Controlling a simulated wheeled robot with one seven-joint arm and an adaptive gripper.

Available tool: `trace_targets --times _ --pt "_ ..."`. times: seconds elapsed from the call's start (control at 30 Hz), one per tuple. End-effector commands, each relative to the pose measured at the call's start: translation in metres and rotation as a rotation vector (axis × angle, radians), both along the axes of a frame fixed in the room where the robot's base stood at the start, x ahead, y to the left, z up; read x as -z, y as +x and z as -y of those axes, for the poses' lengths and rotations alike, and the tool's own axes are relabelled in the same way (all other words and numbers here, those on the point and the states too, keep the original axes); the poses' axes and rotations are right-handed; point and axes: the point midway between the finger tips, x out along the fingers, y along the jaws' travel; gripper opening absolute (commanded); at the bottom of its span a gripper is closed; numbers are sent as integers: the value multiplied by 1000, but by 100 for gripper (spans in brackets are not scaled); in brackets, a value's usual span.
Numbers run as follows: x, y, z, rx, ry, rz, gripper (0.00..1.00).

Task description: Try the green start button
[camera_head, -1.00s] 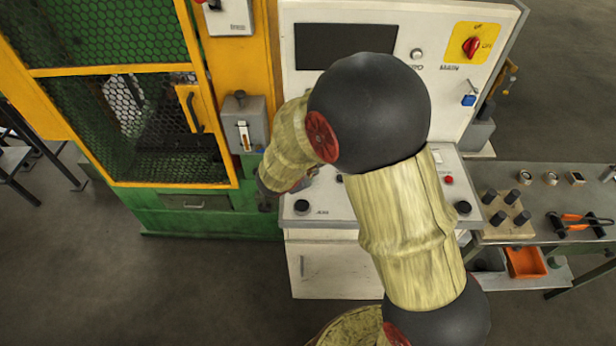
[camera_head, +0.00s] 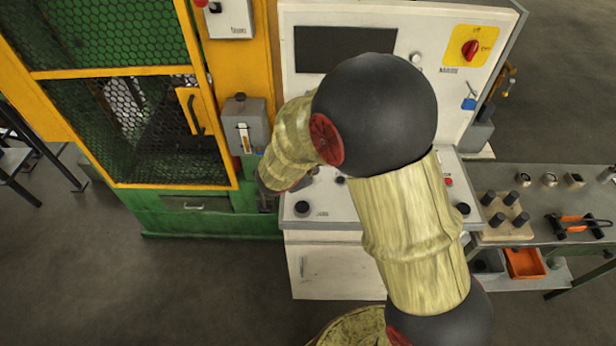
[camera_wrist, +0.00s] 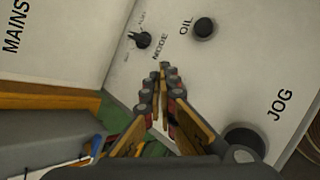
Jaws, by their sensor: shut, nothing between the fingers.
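No green start button shows in either view; my arm covers part of the white control desk (camera_head: 335,209) in the head view. In the wrist view my gripper (camera_wrist: 164,72) is shut and empty, its fingers together over the desk face. Near the fingertips are a black mode selector (camera_wrist: 143,39) and a black button marked OIL (camera_wrist: 204,27). A larger black button marked JOG (camera_wrist: 245,138) lies to the right of the fingers. I cannot tell whether the fingertips touch the panel. In the head view the gripper is mostly hidden behind my arm.
The upright panel has a dark screen (camera_head: 345,50) and a red main switch (camera_head: 470,49) on a yellow plate. A yellow and green caged machine (camera_head: 150,185) stands left. A side table (camera_head: 550,195) with small parts and an orange bin (camera_head: 525,263) stands right.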

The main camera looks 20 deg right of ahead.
Motion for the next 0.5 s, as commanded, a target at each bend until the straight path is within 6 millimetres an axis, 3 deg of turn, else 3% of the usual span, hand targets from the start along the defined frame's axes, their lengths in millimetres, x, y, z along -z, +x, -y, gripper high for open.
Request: trace_targets --times 0.3,0.5 --pt "-1 0 0 0 0 0 0" --pt "-15 0 0 1 1 2 0"
